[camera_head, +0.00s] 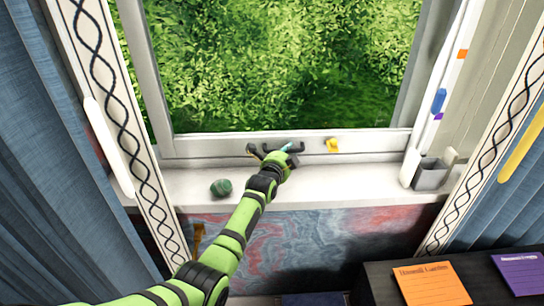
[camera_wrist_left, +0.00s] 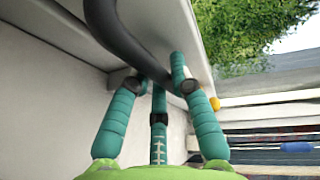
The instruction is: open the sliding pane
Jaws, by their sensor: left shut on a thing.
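The sliding pane (camera_head: 228,145) has a pale frame around clear glass, with green foliage behind it. Its lower rail runs along the back of the white sill; I cannot tell if there is a gap under it. A dark handle (camera_head: 299,147) sits on this rail, and in the left wrist view it is a curved dark bar (camera_wrist_left: 130,42). My left gripper (camera_head: 279,155) is at the handle, its teal fingers (camera_wrist_left: 160,82) shut around the bar. The fingers partly hide the handle in the head view. My right gripper is in neither view.
A dark green round object (camera_head: 221,187) lies on the sill (camera_head: 330,188) left of my arm. A yellow knob (camera_head: 332,145) is on the rail. A grey holder (camera_head: 431,174) stands at the right end. Blue curtains (camera_head: 40,150) flank the window.

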